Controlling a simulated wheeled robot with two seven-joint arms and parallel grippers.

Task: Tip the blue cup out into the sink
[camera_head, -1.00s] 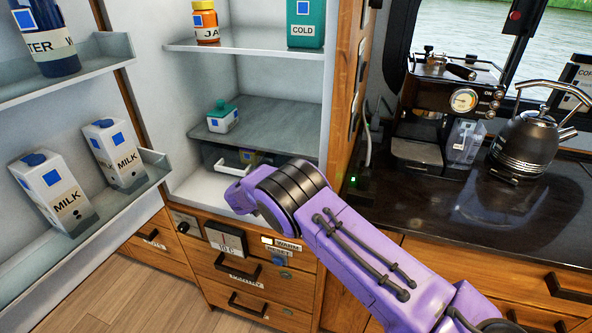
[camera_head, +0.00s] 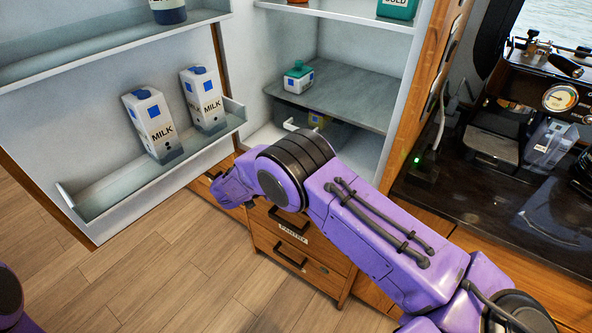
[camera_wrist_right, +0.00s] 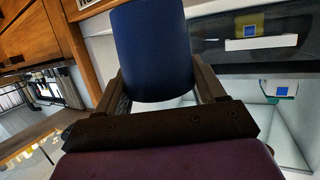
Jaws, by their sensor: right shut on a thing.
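The blue cup (camera_wrist_right: 152,50) is in the right wrist view, held between the two dark fingers of my right gripper (camera_wrist_right: 158,82). The gripper is shut on its sides. The cup's opening and contents cannot be seen. In the head view my right forearm comes in from the lower right and ends in front of the open fridge cabinet; its gripper and the cup are hidden there. The sink is in neither view. My left gripper is not in view.
An open fridge door holds milk cartons (camera_head: 151,125) on its shelf (camera_head: 95,190). Fridge shelves hold a small green-lidded container (camera_head: 298,78). Drawers (camera_head: 300,240) are below. A coffee machine (camera_head: 545,95) stands on the dark counter (camera_head: 470,205) at right. Wooden floor is clear at lower left.

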